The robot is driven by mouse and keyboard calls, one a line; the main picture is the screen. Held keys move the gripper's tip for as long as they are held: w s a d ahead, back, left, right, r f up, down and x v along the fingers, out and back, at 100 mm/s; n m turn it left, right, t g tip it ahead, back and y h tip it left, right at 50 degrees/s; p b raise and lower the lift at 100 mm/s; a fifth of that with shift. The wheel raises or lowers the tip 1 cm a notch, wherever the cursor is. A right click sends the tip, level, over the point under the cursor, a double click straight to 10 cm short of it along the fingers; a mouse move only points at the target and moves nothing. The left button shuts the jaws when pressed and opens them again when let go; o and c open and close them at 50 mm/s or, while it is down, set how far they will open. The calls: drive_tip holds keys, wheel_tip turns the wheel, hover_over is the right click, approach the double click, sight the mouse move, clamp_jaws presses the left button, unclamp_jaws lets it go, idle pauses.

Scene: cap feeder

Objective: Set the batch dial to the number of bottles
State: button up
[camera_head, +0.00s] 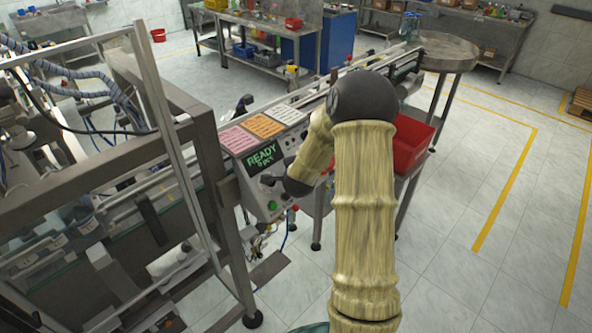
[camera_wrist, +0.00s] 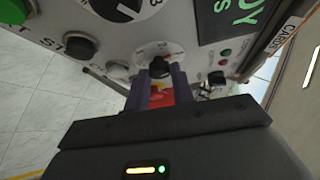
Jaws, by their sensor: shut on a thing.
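The batch dial (camera_wrist: 159,50) has a white scale plate and a black knob (camera_wrist: 160,68) on the grey control panel (camera_wrist: 115,45). My gripper (camera_wrist: 160,74) is shut on this knob, with one dark finger on either side. The scale marks are too small to read. In the head view the panel (camera_head: 284,145) has a green READY display (camera_head: 262,156) with a smaller pcs line whose number I cannot read surely. My arm hides the dial and most of my gripper there. I cannot make out the bottles to be counted.
Other black knobs (camera_wrist: 81,46) and a green button (camera_wrist: 12,10) sit near the dial. Pink, orange and white cards (camera_head: 267,126) lie above the panel. A red bin (camera_head: 412,142) stands right of my arm.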

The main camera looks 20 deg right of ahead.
drive_tip(key=shift+m+g+p, duration=0.4)
drive_tip(key=shift+m+g, duration=0.3)
drive_tip(key=shift+m, duration=0.2)
drive_tip(key=shift+f, duration=0.1)
drive_tip(key=o, duration=1)
drive_tip(key=shift+r, duration=0.25)
drive_tip(key=shift+s+r, duration=0.15)
drive_tip(key=b+v, duration=0.2)
drive_tip(key=v, duration=1.5)
